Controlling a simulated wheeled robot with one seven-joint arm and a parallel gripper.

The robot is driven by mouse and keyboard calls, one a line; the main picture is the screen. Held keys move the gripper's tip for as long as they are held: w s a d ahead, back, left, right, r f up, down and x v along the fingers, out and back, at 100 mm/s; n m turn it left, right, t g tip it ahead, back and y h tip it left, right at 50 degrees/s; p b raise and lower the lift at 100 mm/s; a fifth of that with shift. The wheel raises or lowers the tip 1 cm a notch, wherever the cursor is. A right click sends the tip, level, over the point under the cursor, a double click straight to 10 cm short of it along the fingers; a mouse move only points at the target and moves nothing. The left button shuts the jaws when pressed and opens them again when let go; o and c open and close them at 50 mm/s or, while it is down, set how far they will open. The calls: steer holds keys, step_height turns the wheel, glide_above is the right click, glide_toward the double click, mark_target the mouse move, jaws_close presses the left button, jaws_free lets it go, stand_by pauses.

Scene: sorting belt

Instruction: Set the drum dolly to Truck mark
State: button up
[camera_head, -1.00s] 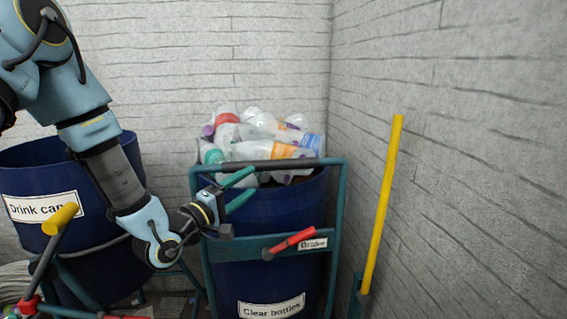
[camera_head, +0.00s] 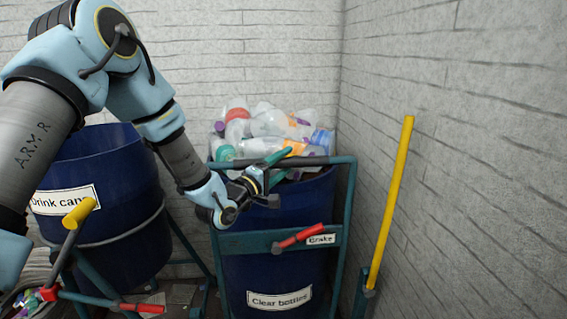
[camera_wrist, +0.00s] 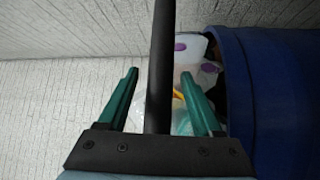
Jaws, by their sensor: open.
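The drum dolly (camera_head: 343,215) is a teal tube frame around a blue drum (camera_head: 262,272) labelled "Clear bottles", full of plastic bottles. Its dark top handle bar (camera_head: 325,161) runs across the drum's front rim. A red lever (camera_head: 299,237) beside a "Brake" label sits on the front crossbar, tilted up to the right. No Truck mark shows.
A second blue drum labelled "Drink cans" (camera_head: 105,185) stands at the left on a teal frame, with a yellow-tipped lever (camera_head: 79,212) before it. A yellow pole (camera_head: 392,200) stands right of the dolly, near the brick wall (camera_head: 470,150). Brick walls close off the back and right.

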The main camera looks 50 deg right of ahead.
steer(key=shift+c, duration=0.3)
jaws_close()
stand_by(1.1)
